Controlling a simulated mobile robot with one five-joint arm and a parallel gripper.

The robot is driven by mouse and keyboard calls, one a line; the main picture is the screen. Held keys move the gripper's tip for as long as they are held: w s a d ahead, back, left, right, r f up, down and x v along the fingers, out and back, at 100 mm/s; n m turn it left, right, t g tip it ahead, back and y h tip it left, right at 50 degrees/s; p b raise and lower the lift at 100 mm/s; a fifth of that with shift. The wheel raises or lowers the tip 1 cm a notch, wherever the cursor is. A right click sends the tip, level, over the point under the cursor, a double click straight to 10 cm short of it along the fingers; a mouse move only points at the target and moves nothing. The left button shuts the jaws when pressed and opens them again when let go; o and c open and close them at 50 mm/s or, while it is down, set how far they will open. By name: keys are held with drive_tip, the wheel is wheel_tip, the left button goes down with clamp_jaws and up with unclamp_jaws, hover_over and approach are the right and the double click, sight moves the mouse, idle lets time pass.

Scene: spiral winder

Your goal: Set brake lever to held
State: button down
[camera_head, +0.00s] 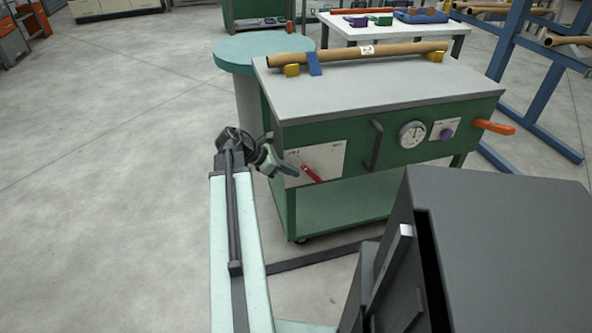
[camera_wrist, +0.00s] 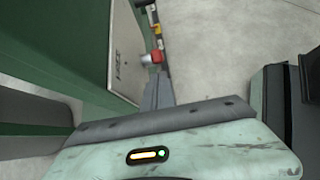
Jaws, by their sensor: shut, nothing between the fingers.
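The red lever (camera_head: 312,174), which I take to be the brake lever, sits on a white plate (camera_head: 325,157) at the left of the green machine's front. It slants, with its upper end to the left. The plate's markings are too small to read. My gripper (camera_head: 296,173) is shut and empty, its tips just left of the lever in the head view. In the wrist view, my gripper (camera_wrist: 158,82) points toward the lever's red end (camera_wrist: 151,58), which shows just beyond the fingertips. I cannot tell whether they touch.
A cardboard tube (camera_head: 390,50) lies on top. Open floor (camera_head: 110,200) lies left.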

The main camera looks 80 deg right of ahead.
drive_tip(key=shift+w+a+f+b, duration=0.25)
drive_tip(key=shift+w+f, duration=0.15)
drive_tip(key=shift+w, duration=0.05)
drive_tip(key=shift+w+a+f+b, duration=0.2)
drive_tip(key=shift+w+f, duration=0.2)
drive_tip(key=shift+w, duration=0.05)
drive_tip(key=s+r+p+v, duration=0.1)
drive_tip(key=r+p+v, duration=0.1)
drive_tip(key=p+v, duration=0.6)
drive_tip(key=shift+w+r, duration=0.5)
drive_tip(key=shift+r, duration=0.1)
